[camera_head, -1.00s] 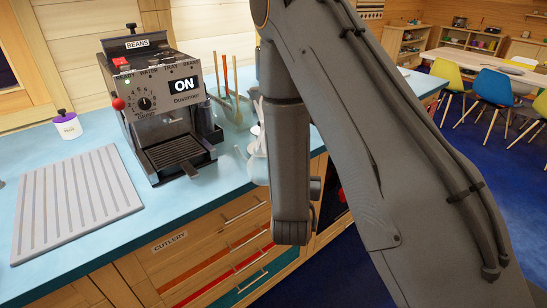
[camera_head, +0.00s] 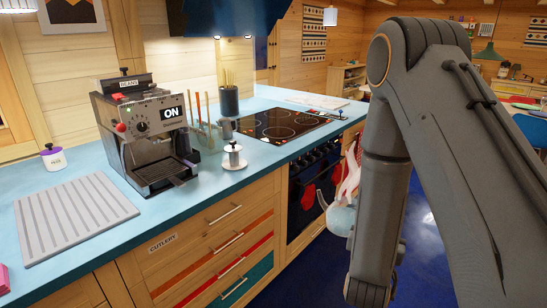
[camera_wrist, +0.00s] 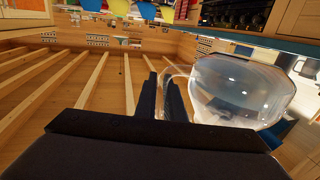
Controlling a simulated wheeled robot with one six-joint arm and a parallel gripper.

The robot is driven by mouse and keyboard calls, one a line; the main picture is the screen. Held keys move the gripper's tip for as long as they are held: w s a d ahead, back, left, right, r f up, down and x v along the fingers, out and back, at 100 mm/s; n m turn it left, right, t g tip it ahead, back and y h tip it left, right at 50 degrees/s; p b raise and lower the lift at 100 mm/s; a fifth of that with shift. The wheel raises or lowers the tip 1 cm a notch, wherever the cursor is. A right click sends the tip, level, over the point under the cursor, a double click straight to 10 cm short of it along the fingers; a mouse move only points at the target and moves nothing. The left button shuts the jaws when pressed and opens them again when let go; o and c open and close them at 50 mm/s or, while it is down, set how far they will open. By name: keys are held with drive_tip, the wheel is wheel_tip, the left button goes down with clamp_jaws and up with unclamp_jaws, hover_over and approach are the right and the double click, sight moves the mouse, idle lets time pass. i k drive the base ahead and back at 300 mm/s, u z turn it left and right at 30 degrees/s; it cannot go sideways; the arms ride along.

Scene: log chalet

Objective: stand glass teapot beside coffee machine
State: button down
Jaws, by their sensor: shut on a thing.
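The clear glass teapot (camera_wrist: 240,92) fills the right of the wrist view, just right of my gripper (camera_wrist: 168,92). The dark fingers are shut on its thin handle. In the head view the teapot (camera_head: 338,216) hangs in front of the oven, off the counter edge, partly hidden by my arm. My fingers are hidden there. The coffee machine (camera_head: 147,140), silver and black with an ON label, stands on the blue counter (camera_head: 195,183) at the left, well apart from the teapot.
A ribbed grey mat (camera_head: 75,218) lies left of the machine, with a white jar (camera_head: 53,158) behind it. A black hob (camera_head: 283,125) lies beyond.

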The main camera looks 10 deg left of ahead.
sight(254, 153)
drive_tip(key=u, duration=0.65)
drive_tip(key=i, duration=1.3)
drive_tip(key=z, duration=0.65)
drive_tip(key=i, duration=0.25)
drive_tip(key=z, duration=0.3)
